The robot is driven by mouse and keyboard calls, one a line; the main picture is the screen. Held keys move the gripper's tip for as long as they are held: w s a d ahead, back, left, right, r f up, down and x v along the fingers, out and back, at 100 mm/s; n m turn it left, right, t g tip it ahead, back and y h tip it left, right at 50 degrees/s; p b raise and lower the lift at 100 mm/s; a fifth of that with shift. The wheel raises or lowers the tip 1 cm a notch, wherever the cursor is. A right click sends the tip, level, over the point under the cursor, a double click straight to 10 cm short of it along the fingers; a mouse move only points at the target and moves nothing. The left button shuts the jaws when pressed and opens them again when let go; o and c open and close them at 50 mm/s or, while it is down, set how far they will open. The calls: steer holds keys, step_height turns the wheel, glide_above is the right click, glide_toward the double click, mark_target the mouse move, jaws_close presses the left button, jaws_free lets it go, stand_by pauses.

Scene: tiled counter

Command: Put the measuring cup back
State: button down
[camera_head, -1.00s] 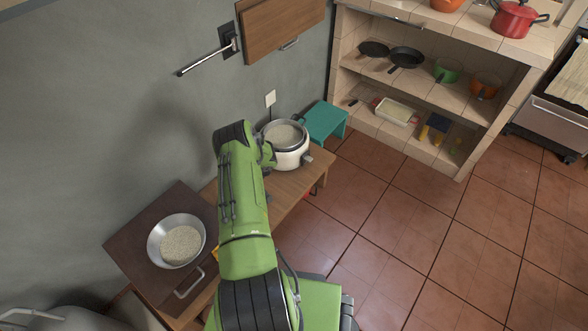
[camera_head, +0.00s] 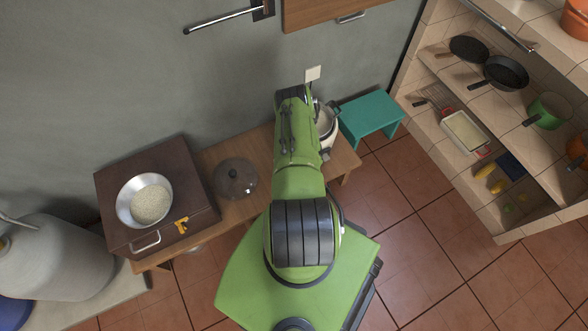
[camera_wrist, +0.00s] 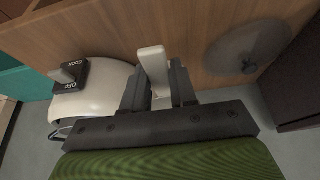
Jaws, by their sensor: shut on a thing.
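My gripper (camera_wrist: 158,82) is shut on a white piece, which looks like the handle of the measuring cup (camera_wrist: 151,62), in the wrist view. The rest of the cup is hidden behind the jaws. In the head view my arm covers the gripper and the cup. The white rice cooker (camera_head: 327,128) stands on the wooden bench, partly behind my arm. It also shows in the wrist view (camera_wrist: 98,98), left of the jaws, with its dark switch panel. A metal bowl of rice (camera_head: 134,219) sits on a dark brown box at the left.
A round glass lid (camera_head: 235,178) lies on the bench (camera_head: 222,212) between the box (camera_head: 198,205) and my arm; it also shows in the wrist view (camera_wrist: 245,48). A teal stool (camera_head: 370,113) stands right of the cooker. Tiled shelves with pans (camera_head: 505,73) are at the right.

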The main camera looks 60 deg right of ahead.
step_height(320, 180, down, 8)
steer(key=b, duration=0.3)
steer(key=c, duration=0.9)
jaws_free()
